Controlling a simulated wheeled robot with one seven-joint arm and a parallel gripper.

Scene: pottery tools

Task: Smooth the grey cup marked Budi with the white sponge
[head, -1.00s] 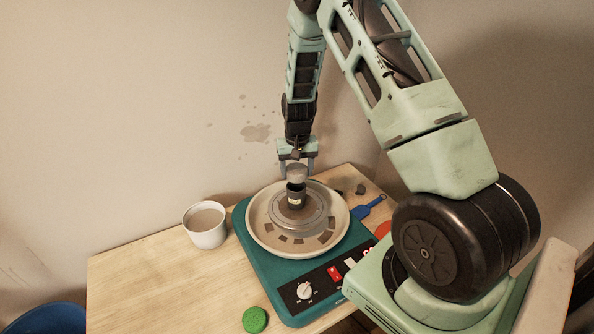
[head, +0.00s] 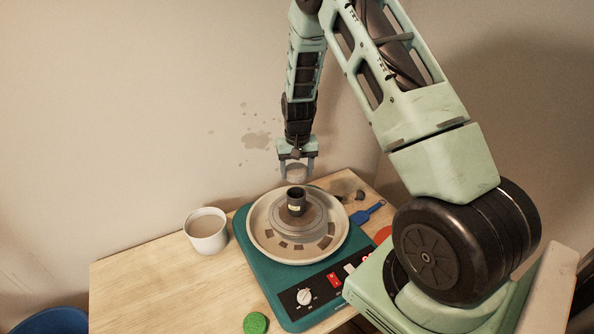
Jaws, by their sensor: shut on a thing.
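A small dark grey cup (head: 296,202) with a pale label stands upright at the centre of the pottery wheel's disc (head: 318,222). The writing on the label is too small to read. My gripper (head: 296,172) is shut on a round whitish-grey sponge (head: 296,174). It holds the sponge above the cup, with a small gap between the sponge and the cup's rim. The sponge's far side is hidden.
The wheel sits in a cream splash pan (head: 258,236) on a teal base (head: 262,283) with a knob and switches. A blue tool (head: 367,213) and dark pieces lie at right. The table's left part is clear.

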